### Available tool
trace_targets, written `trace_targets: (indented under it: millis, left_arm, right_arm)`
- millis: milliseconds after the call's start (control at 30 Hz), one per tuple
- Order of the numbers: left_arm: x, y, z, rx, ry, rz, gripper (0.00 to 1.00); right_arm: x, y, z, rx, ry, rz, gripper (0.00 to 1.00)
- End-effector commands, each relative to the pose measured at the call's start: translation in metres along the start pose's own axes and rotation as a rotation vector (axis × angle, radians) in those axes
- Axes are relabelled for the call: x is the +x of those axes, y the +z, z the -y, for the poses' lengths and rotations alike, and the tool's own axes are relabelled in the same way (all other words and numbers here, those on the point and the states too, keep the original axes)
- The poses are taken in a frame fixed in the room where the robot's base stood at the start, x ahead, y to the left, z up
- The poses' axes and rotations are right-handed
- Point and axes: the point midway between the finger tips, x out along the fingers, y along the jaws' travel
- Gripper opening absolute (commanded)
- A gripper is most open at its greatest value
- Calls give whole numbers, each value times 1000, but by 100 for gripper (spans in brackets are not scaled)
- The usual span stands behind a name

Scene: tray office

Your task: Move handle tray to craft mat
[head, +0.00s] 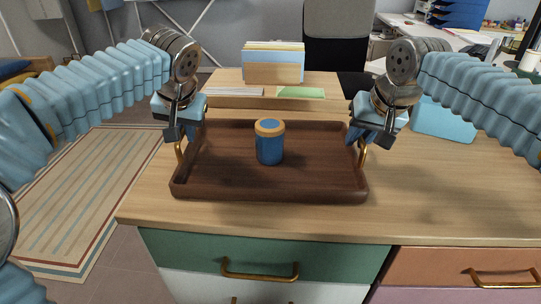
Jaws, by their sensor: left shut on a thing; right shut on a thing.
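The handle tray (215,187) is dark brown wood with a raised rim and a brass handle at each end. It is level over the front of the desk; I cannot tell whether it touches the desk top. A blue jar (270,148) with an orange-rimmed lid stands upright in it, near the middle. My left gripper (180,143) is shut on the tray's left handle. My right gripper (361,143) is shut on the right handle. The grippers partly hide both handles. I cannot make out a craft mat with certainty.
Behind the tray, a wooden organiser (272,72) holds papers, with a shallow box (262,102) before it. A light blue item (443,120) lies at the right, partly behind my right arm. The desk top (440,200) right of the tray is clear. A striped rug (85,195) lies left.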

Motion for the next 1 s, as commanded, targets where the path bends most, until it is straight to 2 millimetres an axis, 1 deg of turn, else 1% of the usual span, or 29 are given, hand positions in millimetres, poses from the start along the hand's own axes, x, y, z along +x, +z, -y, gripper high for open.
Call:
trace_targets:
  millis: [367,567,800,900,1000]
  left_arm:
    - [-4,-2,1,0,0,-3,0]
    - [-17,-7,4,0,0,-3,0]
    - [-40,-17,8,0,0,-3,0]
    - [-46,-19,10,0,0,-2,0]
    - [-48,-20,10,0,0,-2,0]
  right_arm:
    - [-4,-2,1,0,-1,-2,0]
    - [-17,-7,4,0,-1,-2,0]
    - [-40,-17,9,0,-1,-2,0]
    - [-46,-19,10,0,-1,-2,0]
    - [-47,-20,10,0,-1,-2,0]
